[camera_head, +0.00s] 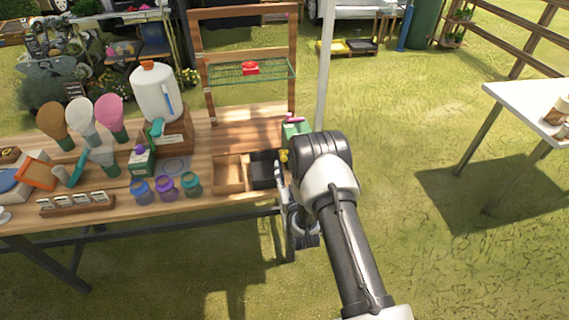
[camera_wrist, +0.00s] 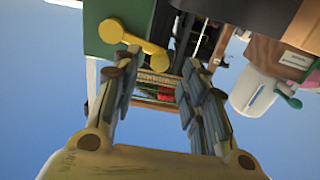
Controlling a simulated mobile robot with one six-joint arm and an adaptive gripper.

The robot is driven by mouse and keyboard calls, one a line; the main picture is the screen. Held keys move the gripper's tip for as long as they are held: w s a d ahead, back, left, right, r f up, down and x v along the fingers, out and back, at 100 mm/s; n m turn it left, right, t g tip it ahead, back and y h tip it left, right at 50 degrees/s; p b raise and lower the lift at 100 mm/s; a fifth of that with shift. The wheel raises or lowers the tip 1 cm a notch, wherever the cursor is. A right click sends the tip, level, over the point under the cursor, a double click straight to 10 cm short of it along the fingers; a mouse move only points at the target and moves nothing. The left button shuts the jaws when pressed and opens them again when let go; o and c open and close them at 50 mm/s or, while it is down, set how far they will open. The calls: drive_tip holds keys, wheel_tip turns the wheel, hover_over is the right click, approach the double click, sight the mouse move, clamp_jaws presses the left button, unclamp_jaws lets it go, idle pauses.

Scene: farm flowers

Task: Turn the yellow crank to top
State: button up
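The yellow crank (camera_wrist: 133,40) is a short bar with round ends on the face of a green box (camera_wrist: 97,22). In the wrist view it runs slantwise, one end on the box and the other close to the fingertips. In the head view only a small yellow part of the crank (camera_head: 284,156) shows beside my arm, and the green box (camera_head: 295,130) stands at the table's right end. My gripper (camera_wrist: 157,72) is open, its fingers spread with the crank's outer end near the gap between the tips. Whether they touch is unclear. My arm hides most of the gripper in the head view.
A pink handle (camera_head: 294,118) sits on top of the green box. A wooden tray (camera_head: 230,174) with a black compartment (camera_head: 264,168) lies left of the crank. A white dispenser (camera_head: 153,92) and jars (camera_head: 165,186) stand further left. Open grass lies right of the table.

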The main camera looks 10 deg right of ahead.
sight(284, 160)
drive_tip(key=shift+w+b, duration=0.3)
drive_tip(key=shift+w, duration=1.85)
drive_tip(key=shift+c, duration=0.2)
clamp_jaws()
